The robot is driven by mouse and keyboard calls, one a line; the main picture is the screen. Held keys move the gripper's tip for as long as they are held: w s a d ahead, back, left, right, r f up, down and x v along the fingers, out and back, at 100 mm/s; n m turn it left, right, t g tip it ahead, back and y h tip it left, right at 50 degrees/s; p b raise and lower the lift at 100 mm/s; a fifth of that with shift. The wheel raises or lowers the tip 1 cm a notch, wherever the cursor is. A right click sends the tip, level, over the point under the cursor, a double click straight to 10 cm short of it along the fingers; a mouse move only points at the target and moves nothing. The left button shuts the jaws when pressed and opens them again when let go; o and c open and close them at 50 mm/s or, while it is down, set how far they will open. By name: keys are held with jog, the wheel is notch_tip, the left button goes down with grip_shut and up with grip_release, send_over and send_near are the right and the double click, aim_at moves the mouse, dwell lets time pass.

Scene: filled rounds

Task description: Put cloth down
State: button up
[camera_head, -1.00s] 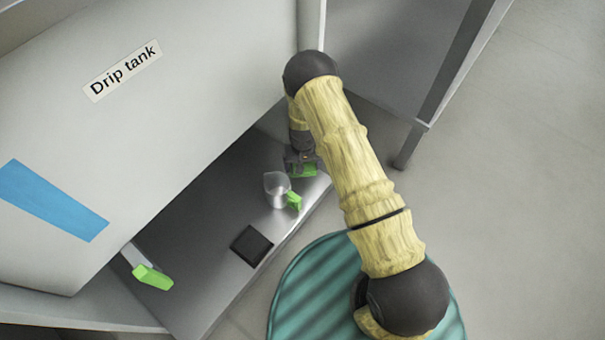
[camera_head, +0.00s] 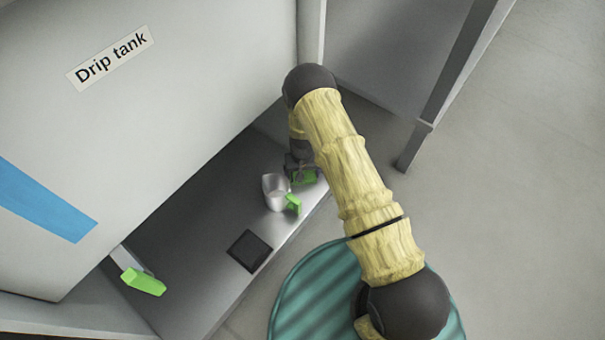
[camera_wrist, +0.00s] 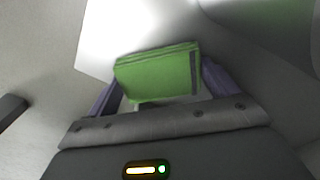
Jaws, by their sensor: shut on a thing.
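The green folded cloth (camera_wrist: 155,72) is between the fingers of my gripper (camera_wrist: 160,92) in the wrist view. My gripper is shut on it. In the head view the cloth (camera_head: 303,177) shows as a small green patch below my gripper (camera_head: 301,168), at the right part of the grey metal shelf (camera_head: 215,235). My gripper and arm partly hide it there. I cannot tell whether the cloth touches the shelf.
A metal jug (camera_head: 274,193) with a green handle stands just left of the cloth. A black square pad (camera_head: 250,251) lies nearer on the shelf. A green-handled tool (camera_head: 143,281) is at the left. The large panel labelled Drip tank (camera_head: 170,90) rises behind the shelf.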

jog(key=shift+f, duration=0.15)
jog(key=o, duration=0.8)
jog(key=shift+o, duration=0.2)
notch_tip(320, 180, up, 12)
jog(key=p, duration=0.6)
jog(key=shift+r, duration=0.2)
jog(key=shift+s, duration=0.15)
